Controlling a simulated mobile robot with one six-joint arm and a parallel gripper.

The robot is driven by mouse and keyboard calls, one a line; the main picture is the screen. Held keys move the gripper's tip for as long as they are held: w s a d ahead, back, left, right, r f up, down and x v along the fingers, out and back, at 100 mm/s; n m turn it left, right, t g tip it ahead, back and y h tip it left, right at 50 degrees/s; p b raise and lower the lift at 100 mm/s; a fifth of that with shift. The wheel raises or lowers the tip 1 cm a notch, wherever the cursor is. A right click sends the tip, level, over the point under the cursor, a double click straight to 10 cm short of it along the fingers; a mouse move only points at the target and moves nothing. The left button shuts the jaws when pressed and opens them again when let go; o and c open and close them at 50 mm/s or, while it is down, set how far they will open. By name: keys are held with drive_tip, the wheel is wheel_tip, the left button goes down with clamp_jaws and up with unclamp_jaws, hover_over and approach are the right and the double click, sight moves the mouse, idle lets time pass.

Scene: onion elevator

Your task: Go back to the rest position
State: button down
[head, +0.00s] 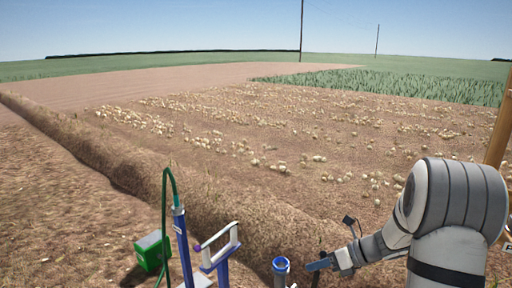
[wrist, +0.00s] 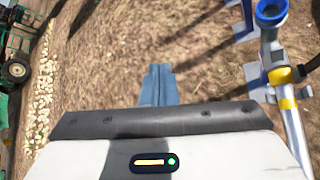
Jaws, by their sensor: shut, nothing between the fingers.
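My gripper (head: 318,265) is low in the head view, just right of a blue-topped tube (head: 281,266). A small gap seems to lie between them, but I cannot tell the depth. In the wrist view my gripper (wrist: 158,84) shows as two blue-grey fingers shut together, with nothing between them, above bare dry ground. My arm reaches in from the lower right of the head view.
A blue post (head: 181,240) with a green hose, a white-and-blue handle frame (head: 219,250) and a green box (head: 150,250) stand left of the tube. Metal stand parts (wrist: 281,78) fill the wrist view's right side. A green wheeled machine (wrist: 18,45) and onions (wrist: 42,85) are left.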

drive_tip(key=s+a+r+n+h+p, duration=0.1)
drive_tip(key=s+r+n+h, duration=0.4)
drive_tip(key=s+n, duration=0.6)
drive_tip(key=s+a+r+n+h+p, duration=0.1)
drive_tip(key=s+r+n+h, duration=0.5)
drive_tip(key=s+n, duration=0.6)
drive_tip(key=shift+r+n+p, duration=0.55)
drive_tip(key=shift+r+n, duration=0.1)
drive_tip(key=shift+n, duration=2.05)
